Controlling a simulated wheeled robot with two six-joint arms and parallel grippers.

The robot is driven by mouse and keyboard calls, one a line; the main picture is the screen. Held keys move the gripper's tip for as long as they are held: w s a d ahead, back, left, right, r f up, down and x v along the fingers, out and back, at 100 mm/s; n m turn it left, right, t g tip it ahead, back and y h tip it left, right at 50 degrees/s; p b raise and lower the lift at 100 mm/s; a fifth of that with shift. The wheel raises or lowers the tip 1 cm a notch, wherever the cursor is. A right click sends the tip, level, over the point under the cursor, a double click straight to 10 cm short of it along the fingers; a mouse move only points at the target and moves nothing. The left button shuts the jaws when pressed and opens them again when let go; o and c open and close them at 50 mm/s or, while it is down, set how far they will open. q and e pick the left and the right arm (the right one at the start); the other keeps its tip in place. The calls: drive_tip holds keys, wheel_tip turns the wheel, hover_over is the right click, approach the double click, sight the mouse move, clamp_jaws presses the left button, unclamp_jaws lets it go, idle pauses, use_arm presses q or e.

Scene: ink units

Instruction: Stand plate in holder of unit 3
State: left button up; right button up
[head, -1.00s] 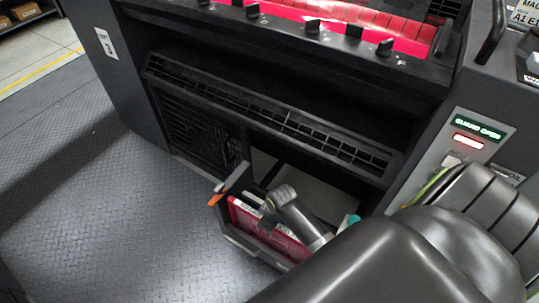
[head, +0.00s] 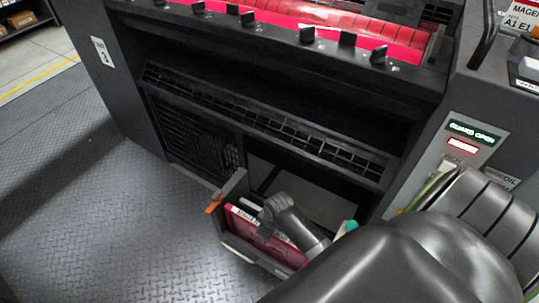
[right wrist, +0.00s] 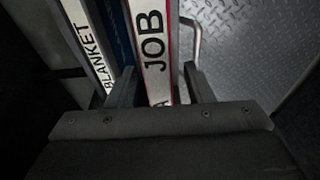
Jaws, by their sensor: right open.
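My right gripper (head: 265,229) is over the plate's upper edge. In the right wrist view my right gripper (right wrist: 159,88) is open, one finger on each side of a white edge strip marked "JOB" (right wrist: 153,48). A visible gap lies right of the strip; whether the left finger touches it I cannot tell. A second strip marked "BLANKET" (right wrist: 85,42) is left of the fingers. My left gripper is not in view.
The press unit has a guard grille (head: 262,117) above the holder and a red roller (head: 375,35) higher up. A lit "GUARD OPEN" panel (head: 472,132) is at right. A small white sign (head: 103,51) is at left. The tread-plate floor (head: 130,235) at left is clear.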

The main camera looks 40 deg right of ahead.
drive_tip(key=r, duration=0.2)
drive_tip(key=r+p, duration=0.1)
drive_tip(key=r, duration=0.1)
drive_tip(key=s+r+p, duration=0.1)
drive_tip(key=r, duration=0.1)
drive_tip(key=shift+d+r, duration=0.1)
drive_tip(key=shift+d, duration=0.15)
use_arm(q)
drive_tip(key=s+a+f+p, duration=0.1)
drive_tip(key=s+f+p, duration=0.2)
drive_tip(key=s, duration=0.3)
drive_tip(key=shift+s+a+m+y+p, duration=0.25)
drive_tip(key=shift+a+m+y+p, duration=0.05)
use_arm(e)
wheel_tip(320, 180, up, 11)
drive_tip(key=s, duration=0.2)
drive_tip(key=shift+d, duration=0.4)
drive_tip(key=shift+s, duration=0.1)
